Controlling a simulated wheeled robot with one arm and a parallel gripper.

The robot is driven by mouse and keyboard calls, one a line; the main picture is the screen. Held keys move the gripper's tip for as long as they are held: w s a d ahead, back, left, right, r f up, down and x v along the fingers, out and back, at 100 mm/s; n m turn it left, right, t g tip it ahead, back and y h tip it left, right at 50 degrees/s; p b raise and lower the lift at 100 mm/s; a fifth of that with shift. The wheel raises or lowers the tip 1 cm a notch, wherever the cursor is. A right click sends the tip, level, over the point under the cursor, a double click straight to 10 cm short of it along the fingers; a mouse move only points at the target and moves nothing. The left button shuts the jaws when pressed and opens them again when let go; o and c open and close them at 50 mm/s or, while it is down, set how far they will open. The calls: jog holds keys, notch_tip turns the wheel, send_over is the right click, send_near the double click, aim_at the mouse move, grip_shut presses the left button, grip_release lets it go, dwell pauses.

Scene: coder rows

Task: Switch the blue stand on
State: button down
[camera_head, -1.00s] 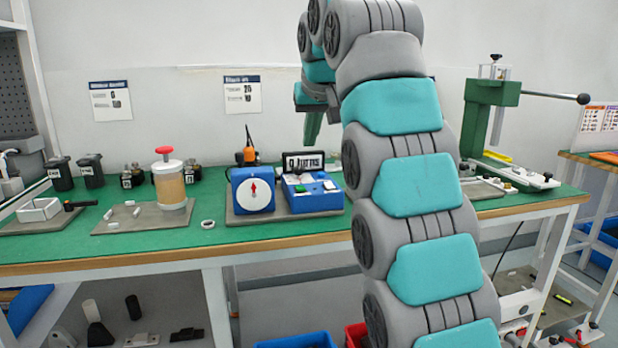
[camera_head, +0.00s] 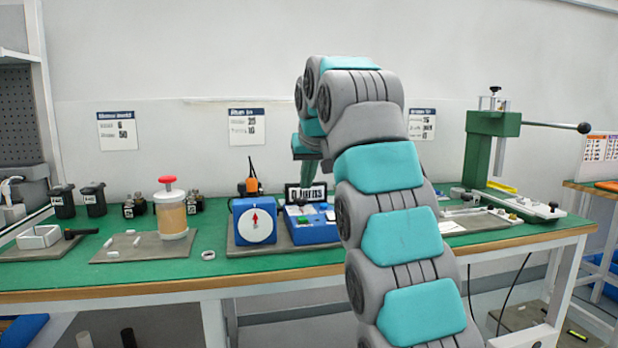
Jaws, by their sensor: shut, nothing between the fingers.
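The blue stand (camera_head: 315,233) sits on a grey mat on the green bench, just left of my arm. My gripper (camera_head: 318,203) hangs fingers down over the stand, shut and empty. Its tips are small against the stand; I cannot tell whether they touch it. My arm hides the stand's right side.
An orange-tipped tool (camera_head: 251,182) stands behind the dial. A green lever press (camera_head: 492,150) stands at right. The bench front near the ring is clear.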

send_over(303, 218)
jog(key=s, duration=0.2)
jog(key=f, duration=0.4)
jog(key=shift+w+d+f+b, duration=0.1)
jog(key=shift+w+d+b, duration=0.1)
jog(key=shift+b, duration=0.2)
jog(key=shift+s+f, duration=0.2)
jog(key=shift+s+d+f+b, duration=0.15)
jog(key=shift+f+b, duration=0.35)
jog(key=shift+f, duration=1.05)
